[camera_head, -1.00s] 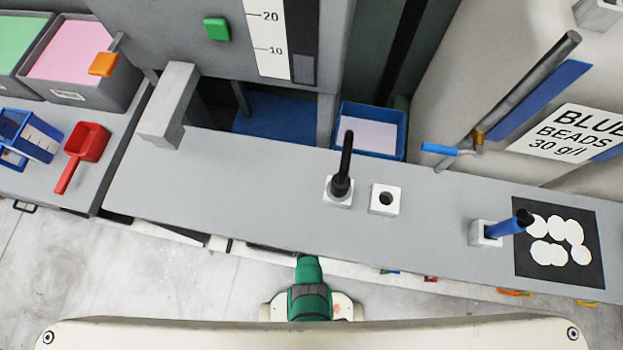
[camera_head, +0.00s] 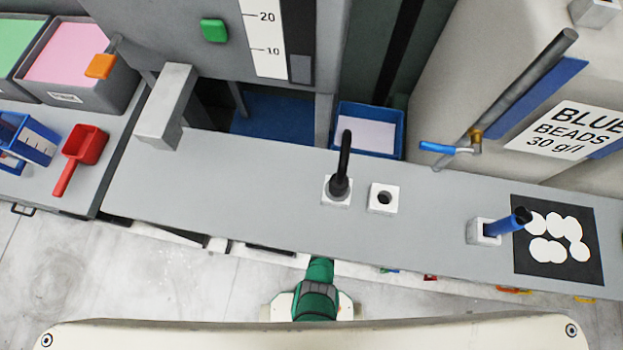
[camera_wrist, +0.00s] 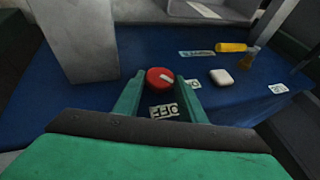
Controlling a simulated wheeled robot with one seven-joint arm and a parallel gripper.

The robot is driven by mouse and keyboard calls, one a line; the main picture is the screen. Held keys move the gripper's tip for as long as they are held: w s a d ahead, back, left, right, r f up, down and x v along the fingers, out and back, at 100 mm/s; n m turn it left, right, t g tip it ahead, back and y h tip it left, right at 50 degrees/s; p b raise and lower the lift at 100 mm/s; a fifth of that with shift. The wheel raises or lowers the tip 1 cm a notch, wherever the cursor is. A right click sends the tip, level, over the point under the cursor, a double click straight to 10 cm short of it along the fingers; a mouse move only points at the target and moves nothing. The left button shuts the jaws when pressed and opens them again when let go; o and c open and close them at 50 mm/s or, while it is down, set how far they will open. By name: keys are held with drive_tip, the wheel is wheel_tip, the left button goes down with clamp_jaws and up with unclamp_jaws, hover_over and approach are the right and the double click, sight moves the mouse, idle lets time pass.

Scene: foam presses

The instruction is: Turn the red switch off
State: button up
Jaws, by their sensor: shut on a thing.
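The red switch (camera_wrist: 158,76) is a round red knob with a pale line across its top, on a blue panel (camera_wrist: 225,115) in the wrist view. My green gripper (camera_wrist: 158,92) has its two fingers on either side of the knob and is shut on it. A white "OFF" label (camera_wrist: 163,111), upside down in the picture, lies just below the knob between the fingers. Another small label (camera_wrist: 193,84), partly behind the right finger, lies to the knob's right. The switch and fingertips are hidden in the head view, where my green arm reaches under the counter.
On the panel are a white button (camera_wrist: 221,77), a yellow handle (camera_wrist: 231,47) and a grey upright block (camera_wrist: 78,38). In the head view, the grey counter (camera_head: 250,195) overhangs my arm, with a black lever (camera_head: 343,165) and blue-handled tool (camera_head: 508,223) above.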

drive_tip(key=shift+d+y, duration=0.15)
drive_tip(key=shift+y, duration=0.55)
drive_tip(key=shift+s+f+t+y, duration=0.1)
drive_tip(key=shift+t+y, duration=0.2)
drive_tip(key=o, duration=1)
drive_tip(key=shift+d, duration=0.1)
drive_tip(key=shift+v, duration=5.35)
